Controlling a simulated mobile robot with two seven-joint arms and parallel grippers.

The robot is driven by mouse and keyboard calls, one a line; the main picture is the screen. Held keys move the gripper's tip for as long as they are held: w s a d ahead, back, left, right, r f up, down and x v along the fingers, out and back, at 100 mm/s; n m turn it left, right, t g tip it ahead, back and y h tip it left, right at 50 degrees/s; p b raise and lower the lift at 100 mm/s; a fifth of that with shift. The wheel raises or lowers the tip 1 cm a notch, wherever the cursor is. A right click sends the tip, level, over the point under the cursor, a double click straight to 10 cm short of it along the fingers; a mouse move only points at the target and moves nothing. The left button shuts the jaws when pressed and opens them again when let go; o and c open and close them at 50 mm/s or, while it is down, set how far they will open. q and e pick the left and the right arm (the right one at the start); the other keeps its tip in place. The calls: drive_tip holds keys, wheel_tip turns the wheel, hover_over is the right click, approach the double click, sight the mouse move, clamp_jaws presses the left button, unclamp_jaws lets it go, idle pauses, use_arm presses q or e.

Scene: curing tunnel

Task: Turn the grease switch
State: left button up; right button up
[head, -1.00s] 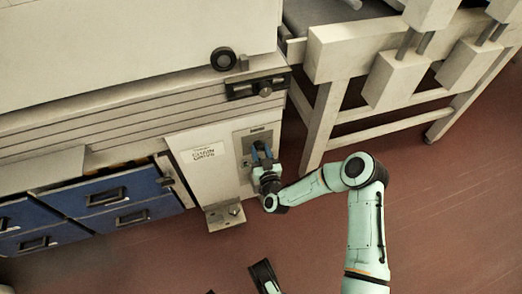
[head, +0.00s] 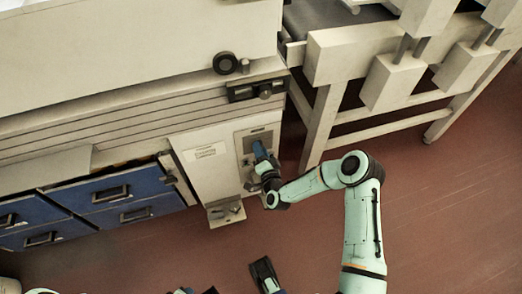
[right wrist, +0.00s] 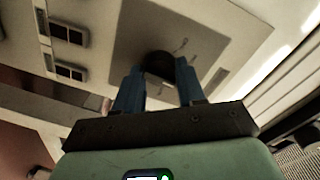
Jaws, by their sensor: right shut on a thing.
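The grease switch is a dark round knob (right wrist: 160,64) on a grey plate (right wrist: 127,52) in the right wrist view. The plate also shows in the head view (head: 258,134), on the cream cabinet's front panel. My right gripper (head: 259,151) is at this plate, its blue fingers (right wrist: 159,76) on either side of the knob and shut on it. In the head view the gripper hides the knob. Only bits of what may be my left gripper (head: 186,291) show at the bottom edge; its jaws cannot be made out.
A paper label (head: 206,151) is left of the plate. Blue drawers (head: 115,192) are further left. A black knob (head: 225,63) and a dark latch (head: 257,90) sit above. A cream conveyor frame (head: 325,115) stands close on the right. The red floor (head: 140,255) in front is mostly clear.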

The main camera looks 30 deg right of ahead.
use_arm(q)
drive_tip(key=shift+s, duration=0.1)
use_arm(e)
drive_tip(key=shift+m+y, duration=0.6)
drive_tip(key=shift+m, duration=5.5)
drive_tip(key=o, duration=1)
drive_tip(key=shift+o, duration=0.2)
use_arm(q)
drive_tip(key=shift+r, duration=0.1)
use_arm(e)
drive_tip(key=shift+s, duration=0.1)
use_arm(q)
drive_tip(key=shift+g+h, duration=0.3)
drive_tip(key=shift+g, duration=0.4)
drive_tip(key=s+r+p, duration=0.1)
drive_tip(key=s+d+r, duration=0.1)
drive_tip(key=s+d+p, duration=0.1)
drive_tip(key=s, duration=0.1)
drive_tip(key=shift+d+r+p, duration=0.1)
drive_tip(key=shift+r+p, duration=0.2)
drive_tip(key=shift+r, duration=0.1)
use_arm(e)
drive_tip(key=f+v, duration=0.1)
drive_tip(key=v, duration=1.2)
drive_tip(key=shift+r, duration=0.3)
drive_tip(key=shift+s, duration=0.15)
